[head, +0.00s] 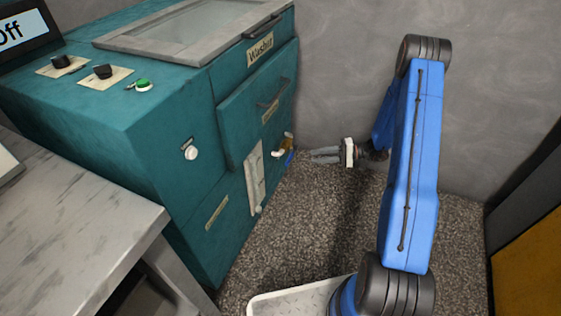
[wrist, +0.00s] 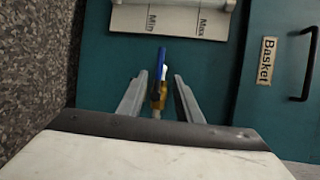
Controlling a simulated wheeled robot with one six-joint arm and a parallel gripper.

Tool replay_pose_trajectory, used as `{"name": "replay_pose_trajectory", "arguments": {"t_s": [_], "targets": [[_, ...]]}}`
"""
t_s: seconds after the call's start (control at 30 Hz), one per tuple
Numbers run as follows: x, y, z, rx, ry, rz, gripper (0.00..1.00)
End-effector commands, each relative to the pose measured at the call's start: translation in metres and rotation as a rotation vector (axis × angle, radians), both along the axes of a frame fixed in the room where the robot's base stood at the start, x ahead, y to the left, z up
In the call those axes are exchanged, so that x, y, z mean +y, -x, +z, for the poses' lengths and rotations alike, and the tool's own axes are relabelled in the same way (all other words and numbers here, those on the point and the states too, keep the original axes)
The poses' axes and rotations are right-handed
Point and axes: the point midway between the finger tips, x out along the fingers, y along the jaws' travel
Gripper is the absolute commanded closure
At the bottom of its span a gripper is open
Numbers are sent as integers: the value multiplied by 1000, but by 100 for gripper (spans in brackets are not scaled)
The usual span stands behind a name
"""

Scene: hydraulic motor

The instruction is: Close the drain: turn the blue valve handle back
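The blue valve handle (head: 289,158) is on the right side of the teal washer, low down by the brass valve. In the wrist view the blue handle (wrist: 161,57) points up, in line with the brass valve body (wrist: 159,96). A white piece shows beside it. My gripper (head: 314,155) is to the right of the valve in the head view and points at it, with a small gap between. In the wrist view my gripper (wrist: 160,75) has its two fingers apart, with the valve seen between them. It holds nothing.
The teal washer (head: 150,150) fills the left. A white level gauge with Min and Max marks (wrist: 170,20) is beside the valve. A drawer labelled Basket (wrist: 267,60) has a dark handle. A grey table (head: 80,220) stands front left. Speckled floor is free below my gripper.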

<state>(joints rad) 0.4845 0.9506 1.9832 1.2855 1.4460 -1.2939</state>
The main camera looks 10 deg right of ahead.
Motion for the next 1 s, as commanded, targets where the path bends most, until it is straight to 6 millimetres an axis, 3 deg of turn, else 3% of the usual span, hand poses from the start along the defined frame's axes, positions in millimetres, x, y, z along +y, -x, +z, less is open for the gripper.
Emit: {"name": "replay_pose_trajectory", "arguments": {"t_s": [0.8,1.0], "targets": [[129,-29,-24,3,0,4,68],[153,-35,-28,2,0,4,68]]}}
